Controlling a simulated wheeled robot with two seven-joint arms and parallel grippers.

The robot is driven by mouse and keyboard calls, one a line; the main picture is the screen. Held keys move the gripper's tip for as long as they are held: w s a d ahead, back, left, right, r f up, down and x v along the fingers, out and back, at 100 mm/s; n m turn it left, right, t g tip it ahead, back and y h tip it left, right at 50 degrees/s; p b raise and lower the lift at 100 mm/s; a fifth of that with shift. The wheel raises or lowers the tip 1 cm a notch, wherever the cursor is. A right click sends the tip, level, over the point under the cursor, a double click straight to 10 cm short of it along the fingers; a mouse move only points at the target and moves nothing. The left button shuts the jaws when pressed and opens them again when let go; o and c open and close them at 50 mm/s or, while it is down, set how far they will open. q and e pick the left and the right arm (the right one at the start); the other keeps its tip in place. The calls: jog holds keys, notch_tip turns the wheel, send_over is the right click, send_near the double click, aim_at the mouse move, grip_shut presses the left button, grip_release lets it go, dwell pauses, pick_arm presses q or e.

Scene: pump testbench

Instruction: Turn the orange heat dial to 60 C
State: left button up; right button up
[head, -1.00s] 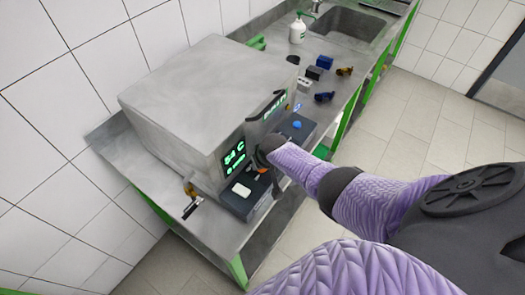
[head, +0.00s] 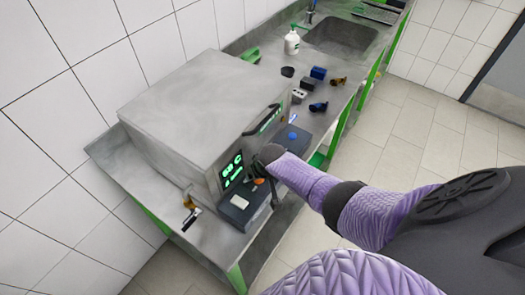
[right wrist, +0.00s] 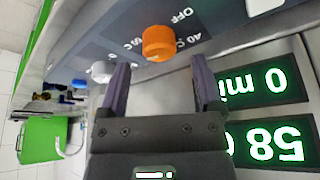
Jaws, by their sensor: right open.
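The orange heat dial (right wrist: 158,42) is on the sloped control panel of the grey machine in the right wrist view. In the head view the dial (head: 258,181) is a small orange spot beside my right arm. My right gripper (right wrist: 158,68) is open, with one finger either side of the dial's line and the dial just beyond the fingertips. The green display (right wrist: 265,140) appears upside down and seems to read 58 C, with 0 min on the other line. In the head view the display (head: 231,170) is too small to read surely. My left gripper is out of view.
The grey machine (head: 185,110) stands on a steel bench. A blue button (head: 292,135) and a white switch (head: 239,201) are on its front panels. Several small blocks and fittings lie behind, near a white bottle (head: 292,42) and a sink (head: 340,35).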

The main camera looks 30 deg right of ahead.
pick_arm(q)
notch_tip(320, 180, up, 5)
jog(key=p, duration=0.3)
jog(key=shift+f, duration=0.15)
pick_arm(e)
jog(key=v, duration=0.7)
